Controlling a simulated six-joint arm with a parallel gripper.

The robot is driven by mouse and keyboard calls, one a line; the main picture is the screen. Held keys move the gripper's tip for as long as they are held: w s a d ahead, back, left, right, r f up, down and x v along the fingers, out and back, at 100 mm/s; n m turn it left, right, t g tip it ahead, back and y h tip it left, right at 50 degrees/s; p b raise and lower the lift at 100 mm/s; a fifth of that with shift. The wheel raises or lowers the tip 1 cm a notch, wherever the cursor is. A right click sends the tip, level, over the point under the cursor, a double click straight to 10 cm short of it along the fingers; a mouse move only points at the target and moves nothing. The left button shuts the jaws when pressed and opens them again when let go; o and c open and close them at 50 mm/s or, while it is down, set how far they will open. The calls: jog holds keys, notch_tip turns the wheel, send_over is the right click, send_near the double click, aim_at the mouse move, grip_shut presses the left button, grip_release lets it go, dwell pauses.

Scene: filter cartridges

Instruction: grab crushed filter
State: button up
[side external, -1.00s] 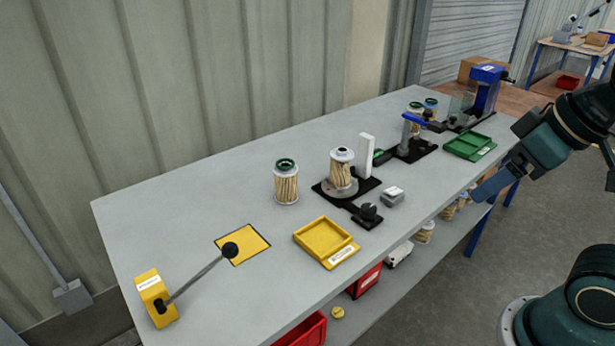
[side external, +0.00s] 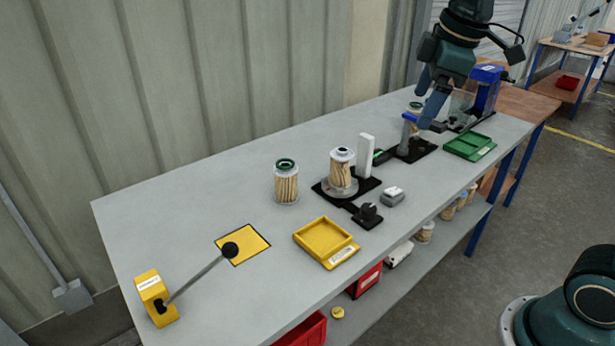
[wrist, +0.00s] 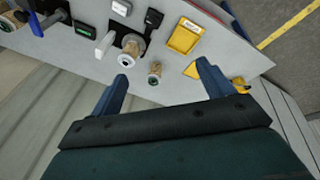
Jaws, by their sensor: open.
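My gripper (side external: 428,108) is open and empty in the side view, its blue fingers above the far half of the bench. Both fingers also show in the wrist view (wrist: 164,75). A pleated filter with a green cap (side external: 286,182) stands upright on the bare bench; in the wrist view it (wrist: 155,72) appears between the fingers, well beyond them. A second filter with a pale cap (side external: 342,170) stands on a round fixture (wrist: 117,50). I cannot tell which filter is crushed.
A yellow tray (side external: 325,240) and a green tray (side external: 468,146) lie along the front edge. A white post (side external: 365,155), a blue clamp (side external: 409,128) and a blue press (side external: 487,90) stand up. A lever (side external: 200,276) crosses the near end. The bench's rear left is clear.

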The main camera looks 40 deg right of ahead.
jog(key=w+d+f+n+g, duration=0.25)
jog(key=w+n, duration=0.35)
jog(key=w, duration=0.8)
jog(key=n, duration=0.6)
send_over(343, 149)
notch_tip(343, 149, down, 10)
jog(key=shift+s+g, duration=0.2)
jog(key=shift+g, duration=0.25)
notch_tip(343, 149, down, 8)
jog(key=shift+r, duration=0.25)
jog(key=shift+f, duration=0.45)
jog(key=shift+f, duration=0.1)
jog(key=shift+w+f, duration=0.2)
jog(key=shift+f, duration=2.3)
